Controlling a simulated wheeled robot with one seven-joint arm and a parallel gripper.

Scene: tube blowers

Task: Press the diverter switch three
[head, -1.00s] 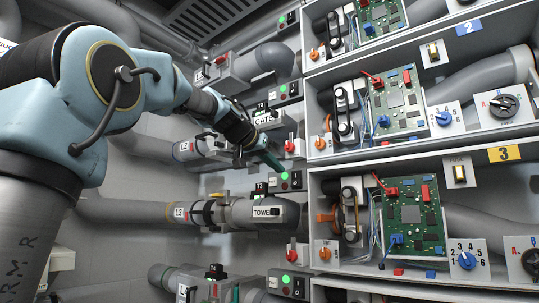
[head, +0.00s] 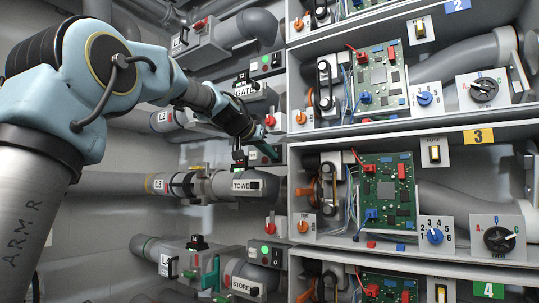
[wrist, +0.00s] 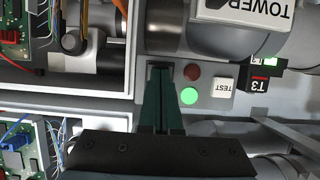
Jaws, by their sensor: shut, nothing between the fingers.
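My gripper (head: 272,156) is shut and empty, its dark green fingers pointing at the small T3 control panel beside the TOWER pipe. In the wrist view, which shows the labels upside down, the fingertips (wrist: 160,72) are at a dark square switch on this panel. The fingers partly hide that switch, and I cannot tell whether they touch it. The T3 label (wrist: 259,84) is further right. In the head view my gripper hides most of the panel.
The TOWER label (head: 246,185) is just below my gripper. A red knob (head: 275,227) is lower down. To the right, the shelf bay marked 3 (head: 479,136) holds a green circuit board (head: 388,190), a blue dial (head: 435,236) and a black A-B-C knob (head: 498,239).

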